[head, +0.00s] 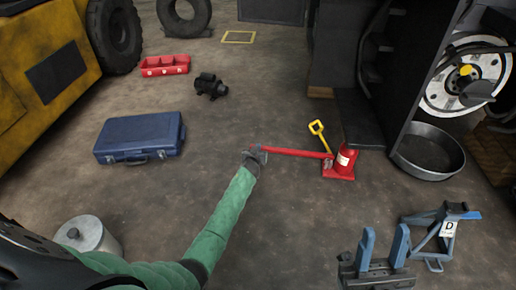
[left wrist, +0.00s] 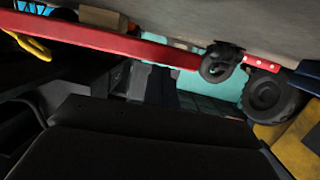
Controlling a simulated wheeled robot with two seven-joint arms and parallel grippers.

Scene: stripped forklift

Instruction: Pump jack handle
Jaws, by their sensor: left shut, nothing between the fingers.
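The red bottle jack (head: 346,160) stands on its red base on the floor, right of centre. Its long red handle (head: 295,152) reaches out to the left, nearly level. My left gripper (head: 257,154) is at the handle's free left end, at the end of my green-sleeved arm. It is shut with nothing between its fingers; whether it touches the handle I cannot tell. In the left wrist view the red handle (left wrist: 110,38) crosses the upper part of the picture, above a large dark shape that hides much of the scene.
A yellow-handled tool (head: 319,135) is close behind the jack. A dark machine and a round metal pan (head: 428,154) stand to the right. Blue stands (head: 445,233) are at lower right, a blue case (head: 140,138) at left. Floor around the handle is clear.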

